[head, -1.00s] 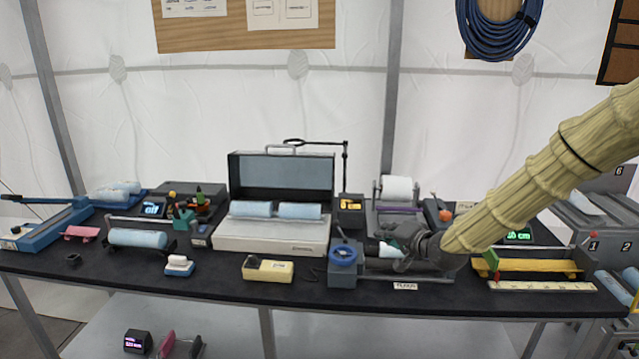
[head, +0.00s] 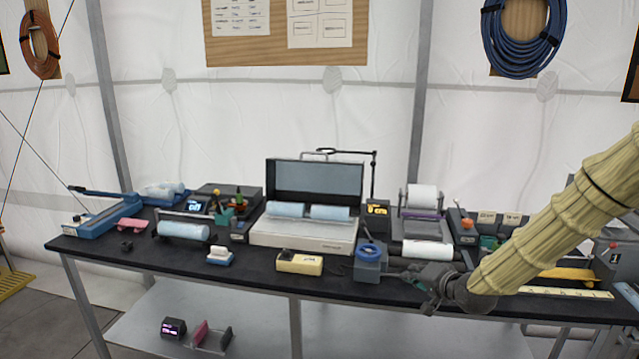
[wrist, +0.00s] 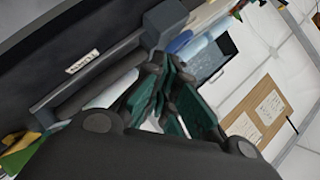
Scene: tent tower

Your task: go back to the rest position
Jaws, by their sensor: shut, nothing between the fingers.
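A white roll (head: 428,250) lies behind the gripper on the table. My arm, in a cream ribbed sleeve, comes in from the right and hides part of the table's right end.
An open case (head: 300,236) holding two light blue rolls stands mid-table. A cream box (head: 299,264) and a small blue-and-white block (head: 219,256) lie near the front edge. A yellow ruler strip (head: 555,292) lies at right. The floor before the table at left is clear.

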